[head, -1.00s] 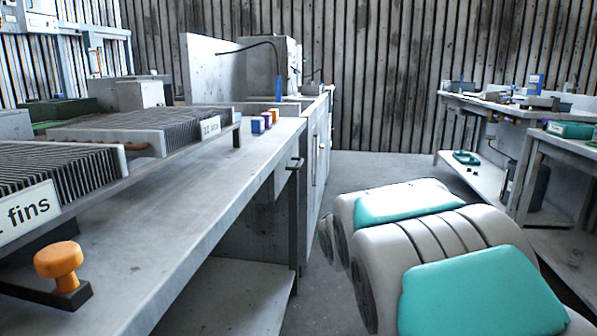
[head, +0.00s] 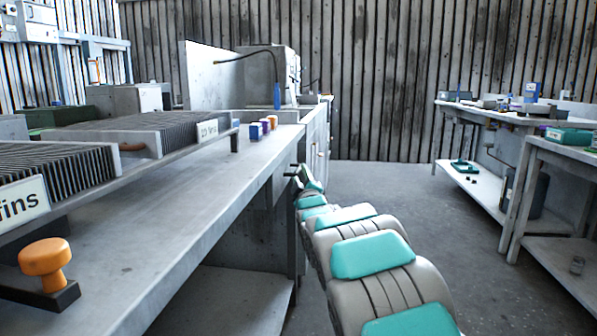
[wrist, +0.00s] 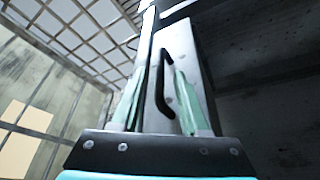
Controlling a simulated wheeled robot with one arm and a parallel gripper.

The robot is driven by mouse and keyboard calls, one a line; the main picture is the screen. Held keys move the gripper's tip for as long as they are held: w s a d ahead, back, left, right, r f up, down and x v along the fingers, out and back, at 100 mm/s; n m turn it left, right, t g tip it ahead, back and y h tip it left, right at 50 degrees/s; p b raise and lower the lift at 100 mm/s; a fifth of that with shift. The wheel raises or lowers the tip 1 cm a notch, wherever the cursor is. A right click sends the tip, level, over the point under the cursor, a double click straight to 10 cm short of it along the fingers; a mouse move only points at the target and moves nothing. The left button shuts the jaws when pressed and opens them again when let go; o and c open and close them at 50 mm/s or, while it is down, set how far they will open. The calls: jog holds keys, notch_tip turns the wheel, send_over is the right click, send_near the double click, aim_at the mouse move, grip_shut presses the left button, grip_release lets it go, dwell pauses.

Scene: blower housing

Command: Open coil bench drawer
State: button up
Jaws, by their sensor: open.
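The coil bench drawer (head: 283,178) sits under the bench top at its far end, seen edge-on in the head view and looking closed. In the wrist view its grey front (wrist: 192,65) carries a black bar handle (wrist: 163,90). My gripper (wrist: 158,82) is open, with one pale green finger on each side of the handle in that view. I cannot tell whether the fingers touch the handle or how deep it lies between them. In the head view my gripper (head: 297,174) is small, close to the drawer front and partly hidden by my own arm.
The grey coil bench (head: 190,215) runs along the left, with finned coils (head: 165,135), an orange knob (head: 45,262) and small coloured blocks (head: 262,127) on it. Open floor (head: 400,185) lies to the right, before another workbench (head: 480,110).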

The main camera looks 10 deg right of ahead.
aim_at(298, 170)
jog(key=shift+x, duration=1.7)
jog(key=shift+c, duration=0.3)
grip_shut()
